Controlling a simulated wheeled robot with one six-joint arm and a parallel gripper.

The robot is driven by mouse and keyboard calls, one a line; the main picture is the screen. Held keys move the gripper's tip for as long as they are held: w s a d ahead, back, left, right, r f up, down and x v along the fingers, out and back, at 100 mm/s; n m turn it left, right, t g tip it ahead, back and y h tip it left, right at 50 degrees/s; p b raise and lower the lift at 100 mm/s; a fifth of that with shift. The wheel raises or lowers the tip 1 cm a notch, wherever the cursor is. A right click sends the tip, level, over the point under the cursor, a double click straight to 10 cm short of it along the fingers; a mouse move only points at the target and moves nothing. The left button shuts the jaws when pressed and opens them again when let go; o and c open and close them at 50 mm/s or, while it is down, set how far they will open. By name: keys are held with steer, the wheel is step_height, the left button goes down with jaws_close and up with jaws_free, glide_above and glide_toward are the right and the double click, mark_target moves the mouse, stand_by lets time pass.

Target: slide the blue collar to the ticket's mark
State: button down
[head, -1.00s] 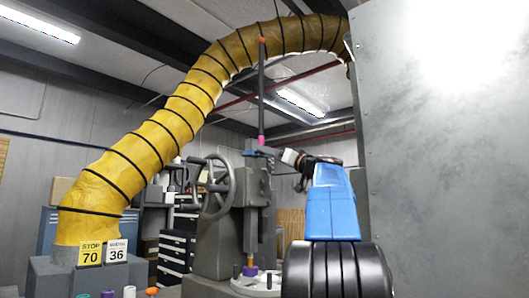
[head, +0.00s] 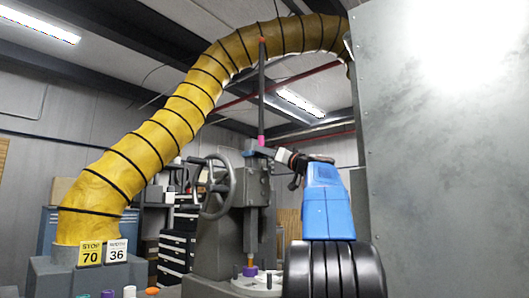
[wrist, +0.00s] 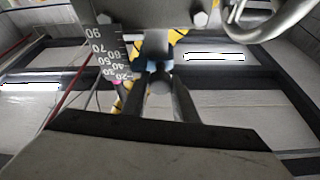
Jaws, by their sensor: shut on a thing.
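The blue collar (head: 262,151) shows as a small bluish piece at the upper part of the grey machine's column, just below a pink band (head: 261,140) on the upright dark rod. My gripper (head: 274,152) reaches it from the right. A dark scale plate (wrist: 108,52) with white numbers stands left of the fingers. The tickets stand at lower left: a yellow one reading STOP 70 (head: 90,253) and a white one reading WIDTH 36 (head: 117,250).
A handwheel (head: 216,188) sticks out left of the column. A purple ring (head: 250,271) sits at the column's foot. A yellow hose (head: 160,140) arches overhead, and a grey panel (head: 450,160) fills the right side. A curved metal bar (wrist: 265,30) is near my gripper in the wrist view.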

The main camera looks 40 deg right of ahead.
steer(key=shift+f, duration=2)
steer(key=c, duration=1.4)
jaws_free()
steer(key=shift+c, duration=0.2)
steer(key=shift+s, duration=0.1)
steer(key=a+v, duration=0.1)
steer(key=v, duration=1.6)
steer(key=shift+d, duration=0.55)
steer(key=shift+s+f, duration=0.1)
